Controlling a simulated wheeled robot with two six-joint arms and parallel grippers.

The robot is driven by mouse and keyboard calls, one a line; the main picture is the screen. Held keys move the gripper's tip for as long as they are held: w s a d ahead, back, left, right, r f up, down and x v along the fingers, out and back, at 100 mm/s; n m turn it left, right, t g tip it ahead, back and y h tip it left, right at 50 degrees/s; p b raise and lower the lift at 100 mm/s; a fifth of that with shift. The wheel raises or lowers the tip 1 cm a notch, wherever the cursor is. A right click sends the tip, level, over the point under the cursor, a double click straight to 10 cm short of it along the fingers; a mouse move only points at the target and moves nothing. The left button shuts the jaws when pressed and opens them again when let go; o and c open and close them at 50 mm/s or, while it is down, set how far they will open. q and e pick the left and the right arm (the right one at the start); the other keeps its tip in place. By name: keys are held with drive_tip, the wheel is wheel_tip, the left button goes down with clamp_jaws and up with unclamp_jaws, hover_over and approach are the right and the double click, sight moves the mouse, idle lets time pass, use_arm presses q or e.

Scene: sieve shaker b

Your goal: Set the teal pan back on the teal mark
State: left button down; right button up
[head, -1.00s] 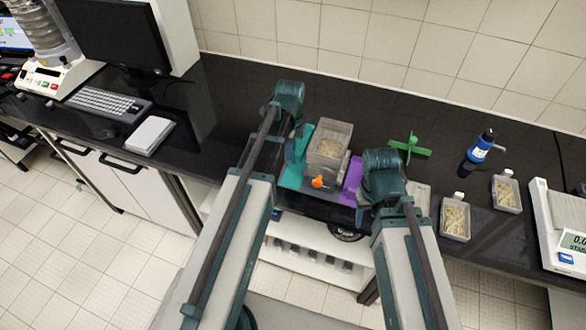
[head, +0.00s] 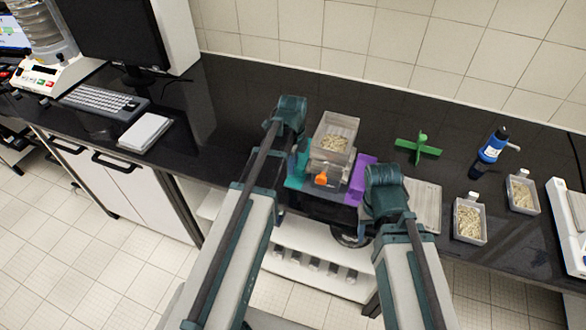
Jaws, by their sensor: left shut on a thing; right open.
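A clear, grey-tinted pan (head: 336,132) with pale grains in it stands at the middle of the bench in the head view, with another clear tray-like part below it. A teal patch (head: 295,182), which looks like the teal mark, shows at its left, partly hidden by my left arm. My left gripper (head: 303,160) is shut at the pan's left side; its fingertips are largely hidden. My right gripper (head: 370,217) is open, right of the pan and in front of the purple patch; its fingers are hard to see.
A purple patch (head: 360,180) lies right of the pan, and an orange tab (head: 321,178) is at its front. The dark bench behind the pan is clear.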

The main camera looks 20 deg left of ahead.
use_arm(q)
drive_tip(key=shift+f+b, duration=0.55)
drive_tip(key=shift+b, duration=0.05)
drive_tip(key=c, duration=0.8)
unclamp_jaws()
drive_tip(key=shift+o, duration=0.2)
drive_tip(key=shift+r, duration=0.2)
wheel_tip(320, 180, up, 13)
drive_tip(key=p, duration=1.3)
drive_tip(key=shift+s+f, duration=0.1)
